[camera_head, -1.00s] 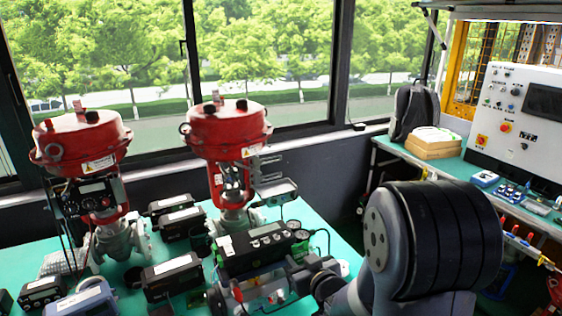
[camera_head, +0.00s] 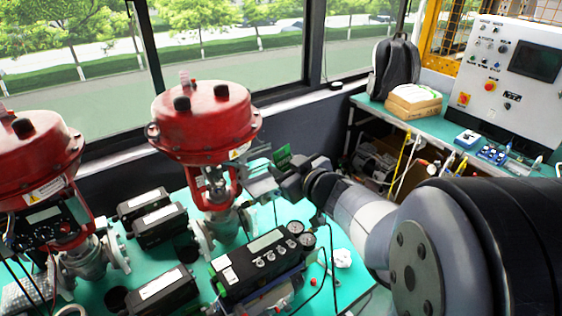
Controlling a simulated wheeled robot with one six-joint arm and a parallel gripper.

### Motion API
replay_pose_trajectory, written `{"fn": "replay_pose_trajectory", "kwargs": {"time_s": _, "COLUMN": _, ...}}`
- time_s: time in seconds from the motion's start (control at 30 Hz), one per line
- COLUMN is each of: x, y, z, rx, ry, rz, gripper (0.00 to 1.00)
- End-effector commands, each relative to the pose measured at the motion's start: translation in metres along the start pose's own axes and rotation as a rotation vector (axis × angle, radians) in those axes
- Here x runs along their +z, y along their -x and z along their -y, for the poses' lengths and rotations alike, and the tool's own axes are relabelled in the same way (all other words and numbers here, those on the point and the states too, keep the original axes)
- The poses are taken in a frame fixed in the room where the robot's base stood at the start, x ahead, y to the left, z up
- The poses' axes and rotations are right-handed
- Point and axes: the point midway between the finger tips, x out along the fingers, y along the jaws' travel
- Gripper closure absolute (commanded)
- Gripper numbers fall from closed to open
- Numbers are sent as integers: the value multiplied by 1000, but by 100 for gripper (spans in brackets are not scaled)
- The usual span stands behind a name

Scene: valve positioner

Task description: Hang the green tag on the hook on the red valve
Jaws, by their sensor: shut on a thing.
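Two red valves with round red tops stand on the teal table. One valve (camera_head: 204,122) is at the middle, the other (camera_head: 30,160) is cut off at the left edge. My gripper (camera_head: 279,172) is at the right side of the middle valve, just beside its grey bracket (camera_head: 256,178). A small green tag (camera_head: 283,156) shows at the gripper's fingers, standing a little above them. The gripper is shut on it. The hook cannot be made out in this view, and the fingertips are small and partly hidden.
A black positioner box (camera_head: 262,262) with gauges lies in front of the middle valve. Several black boxes (camera_head: 150,215) lie between the valves. A side bench (camera_head: 450,131) with a control panel (camera_head: 512,80) stands at the right. Free table (camera_head: 340,262) is scarce.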

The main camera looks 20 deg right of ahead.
Motion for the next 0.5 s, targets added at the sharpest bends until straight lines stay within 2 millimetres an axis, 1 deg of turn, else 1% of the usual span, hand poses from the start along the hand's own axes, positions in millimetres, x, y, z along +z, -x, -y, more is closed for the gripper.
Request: {"fn": "replay_pose_trajectory", "kwargs": {"time_s": 0.5, "x": -3, "y": -31, "z": 1, "rx": -1, "ry": 0, "rz": -1, "gripper": 81}}
